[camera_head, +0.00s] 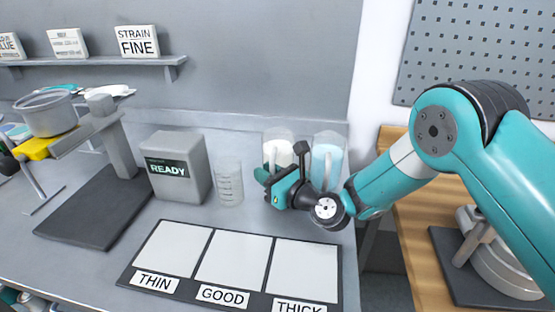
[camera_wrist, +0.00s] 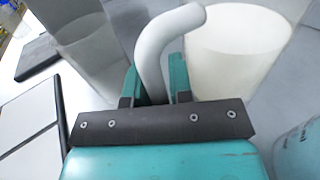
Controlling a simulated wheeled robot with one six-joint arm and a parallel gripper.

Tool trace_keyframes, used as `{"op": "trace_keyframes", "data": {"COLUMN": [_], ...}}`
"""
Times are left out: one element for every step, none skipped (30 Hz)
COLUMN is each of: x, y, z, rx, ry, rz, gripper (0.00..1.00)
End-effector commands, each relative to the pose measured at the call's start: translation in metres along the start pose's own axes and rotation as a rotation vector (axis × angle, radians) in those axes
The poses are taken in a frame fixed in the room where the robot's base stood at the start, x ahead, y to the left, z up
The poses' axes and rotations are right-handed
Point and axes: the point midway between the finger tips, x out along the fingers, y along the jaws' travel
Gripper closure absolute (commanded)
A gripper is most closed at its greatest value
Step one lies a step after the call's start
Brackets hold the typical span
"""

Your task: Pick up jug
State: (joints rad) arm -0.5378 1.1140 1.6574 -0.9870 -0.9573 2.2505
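Two clear jugs stand side by side at the back right of the bench. The left one (camera_head: 279,149) has cream-coloured contents and the right one (camera_head: 327,157) has pale blue contents. My gripper (camera_head: 268,186) is at the front of the cream jug, low down, and partly hides it. In the wrist view the cream jug (camera_wrist: 240,50) is at the upper right, its curved white handle (camera_wrist: 152,50) between the fingers of my gripper (camera_wrist: 155,80). The fingers are close together and appear shut on the handle. The lower handle is hidden.
A clear graduated beaker (camera_head: 229,184) stands left of my gripper, beside a grey READY box (camera_head: 176,167). A dark-framed board (camera_head: 231,262) marked THIN, GOOD and THICK lies in front. A stand (camera_head: 121,147) with a grey pot (camera_head: 47,112) is at the left.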

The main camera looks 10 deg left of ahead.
Motion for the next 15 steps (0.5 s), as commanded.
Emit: {"op": "trace_keyframes", "data": {"x": [-0.0001,-0.0001,-0.0002,-0.0002,-0.0002,-0.0003,-0.0003,0.0001,0.0001,0.0001,0.0000,0.0000,0.0000,0.0000,0.0000], "y": [-0.0001,-0.0001,-0.0001,-0.0001,-0.0001,-0.0001,-0.0002,-0.0004,-0.0004,-0.0004,-0.0004,-0.0004,-0.0004,-0.0004,-0.0004], "z": [0.0000,0.0000,0.0000,0.0000,0.0000,0.0000,0.0001,0.0016,0.0016,0.0016,0.0016,0.0016,0.0016,0.0017,0.0018], "rx": [0.000,0.000,0.000,0.000,0.000,0.000,0.000,-0.001,-0.001,-0.001,-0.001,-0.001,-0.001,-0.001,-0.002], "ry": [0.000,0.000,0.000,0.000,0.000,0.000,0.000,-0.003,-0.003,-0.003,-0.003,-0.003,-0.003,-0.003,-0.003], "rz": [0.000,0.000,0.000,0.000,0.000,0.000,0.000,0.000,0.000,0.000,0.000,0.000,0.000,0.000,0.000], "gripper": [0.84,0.91,1.00,1.00,1.00,1.00,1.00,1.00,1.00,1.00,1.00,1.00,1.00,1.00,1.00]}}
